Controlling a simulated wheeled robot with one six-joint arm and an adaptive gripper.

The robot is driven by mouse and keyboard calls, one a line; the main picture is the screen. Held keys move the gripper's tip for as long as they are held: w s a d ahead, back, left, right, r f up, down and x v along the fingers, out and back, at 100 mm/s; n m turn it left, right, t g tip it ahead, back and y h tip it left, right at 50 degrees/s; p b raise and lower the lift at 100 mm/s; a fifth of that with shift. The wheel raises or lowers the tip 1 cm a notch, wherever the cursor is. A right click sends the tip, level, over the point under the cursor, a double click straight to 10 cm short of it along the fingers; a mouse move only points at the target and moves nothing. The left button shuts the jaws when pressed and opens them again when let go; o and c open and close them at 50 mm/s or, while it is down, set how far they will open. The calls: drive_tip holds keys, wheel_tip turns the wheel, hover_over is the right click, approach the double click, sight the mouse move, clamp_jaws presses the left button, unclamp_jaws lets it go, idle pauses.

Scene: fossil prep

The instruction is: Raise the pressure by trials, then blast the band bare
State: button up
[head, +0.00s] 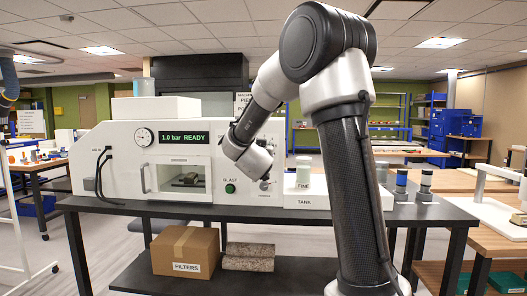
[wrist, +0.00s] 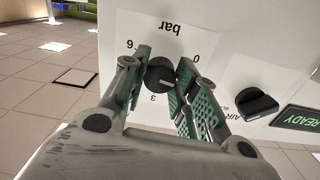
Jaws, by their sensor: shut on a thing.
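My gripper (wrist: 164,62) is shut on a black pressure knob (wrist: 158,76), one green-padded finger on either side. The knob sits on a white plate marked "bar" with 0, 3 and 6, seen upside down in the wrist view. A pale mark shows on the knob; its exact reading is unclear. In the head view my gripper (head: 266,182) is at the machine's right front, hiding the knob. The display (head: 186,139) reads "1.0 bar READY". A dark specimen block (head: 187,180) lies behind the chamber window; I cannot make out its band. The green blast button (head: 230,188) is left of my gripper.
A second black knob (wrist: 257,104) is close beside my gripper, by an "AIR" label. A round gauge (head: 144,137) is left of the display. A jar marked "FINE" (head: 303,176) stands above the "TANK" label. A filters box (head: 186,250) is on the lower shelf.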

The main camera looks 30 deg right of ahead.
drive_tip(key=shift+m, duration=3.9)
drive_tip(key=o, duration=1)
drive_tip(key=shift+o, duration=0.2)
drive_tip(key=v, duration=1.2)
